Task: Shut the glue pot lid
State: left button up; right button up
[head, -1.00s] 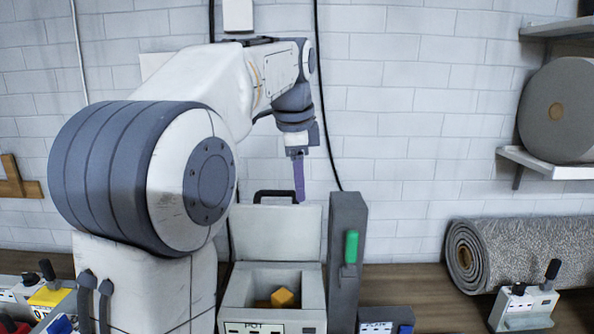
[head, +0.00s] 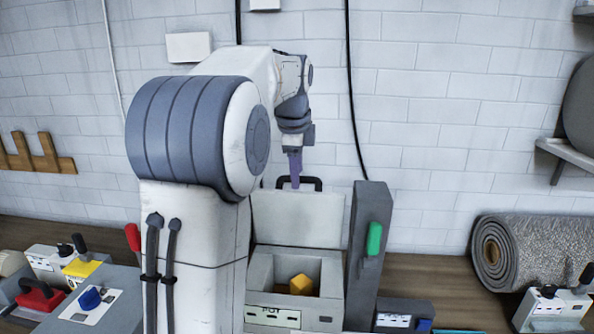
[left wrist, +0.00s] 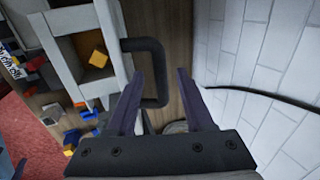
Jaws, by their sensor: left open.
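The glue pot (head: 274,318) is a grey open-topped box with a label on its front, on the bench. Its lid (head: 297,220) stands upright at the back, open, with a black handle (head: 313,182) on its top edge. A yellow block (head: 301,285) is inside; it also shows in the left wrist view (left wrist: 98,58). My left gripper (head: 295,182), with purple fingers, is open and points down at the handle. In the left wrist view, the handle (left wrist: 162,85) appears between the spread fingers (left wrist: 159,75); contact cannot be told. My right gripper is out of view.
A grey post with a green handle (head: 374,239) stands right of the pot. A rolled rug (head: 540,255) lies at the right. Several small boxes with levers (head: 80,268) crowd the left bench. The white brick wall is close behind.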

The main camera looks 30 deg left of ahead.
pick_arm(q)
jog(key=shift+f, duration=0.2)
grip_shut()
dwell(1.4)
